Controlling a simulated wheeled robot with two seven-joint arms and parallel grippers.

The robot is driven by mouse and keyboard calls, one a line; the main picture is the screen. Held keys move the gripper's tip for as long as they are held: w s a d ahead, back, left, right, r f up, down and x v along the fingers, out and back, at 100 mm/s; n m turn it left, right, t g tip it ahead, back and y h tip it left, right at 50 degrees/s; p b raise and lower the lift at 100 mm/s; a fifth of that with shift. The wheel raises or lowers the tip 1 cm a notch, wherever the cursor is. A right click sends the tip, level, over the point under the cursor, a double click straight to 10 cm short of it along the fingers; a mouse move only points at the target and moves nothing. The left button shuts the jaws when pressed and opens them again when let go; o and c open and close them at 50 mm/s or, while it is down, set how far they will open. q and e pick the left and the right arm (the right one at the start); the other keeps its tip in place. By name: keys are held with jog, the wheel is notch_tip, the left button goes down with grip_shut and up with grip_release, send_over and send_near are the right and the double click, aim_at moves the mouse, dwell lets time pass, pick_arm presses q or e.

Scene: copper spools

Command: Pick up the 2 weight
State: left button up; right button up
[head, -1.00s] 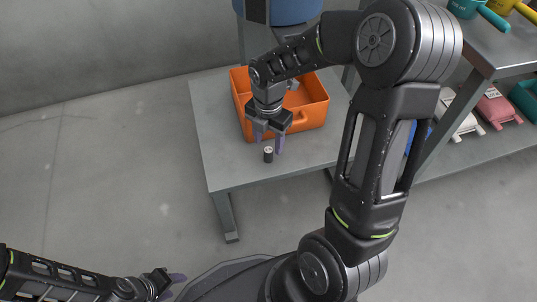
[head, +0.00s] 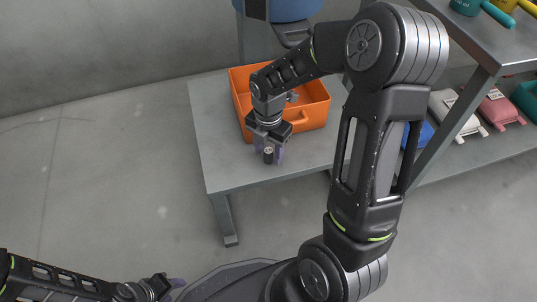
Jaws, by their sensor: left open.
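A small dark cylindrical weight (head: 268,156) with a pale top stands upright on the grey table, in front of the orange bin. Its marking is too small to read. My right gripper (head: 269,155) points down over it, with one finger on each side of the weight. The fingers look spread, and I cannot tell if either touches it. My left gripper (head: 175,285) is open and empty at the bottom left, away from the table and partly hidden.
The orange bin (head: 312,118) stands on the grey table (head: 215,140) right behind the weight. A shelf (head: 480,150) at the right holds pink, white, blue and teal items. The table's left part is clear.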

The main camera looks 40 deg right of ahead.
aim_at(269, 151)
grip_shut()
dwell(0.4)
dwell(0.4)
jog(key=shift+s+a+r+p, duration=0.1)
jog(key=shift+s+r+p, duration=0.1)
jog(key=shift+r+p, duration=0.45)
notch_tip(269, 151, up, 6)
jog(key=p, duration=0.3)
jog(key=shift+r, duration=0.1)
jog(key=s+a+b, duration=0.3)
jog(key=s+b, duration=0.2)
jog(key=s, duration=0.4)
jog(key=s+a+b, duration=0.3)
jog(key=s+b, duration=0.3)
jog(key=s, duration=0.3)
jog(key=shift+s+a+f+b, duration=0.25)
jog(key=shift+b, duration=0.05)
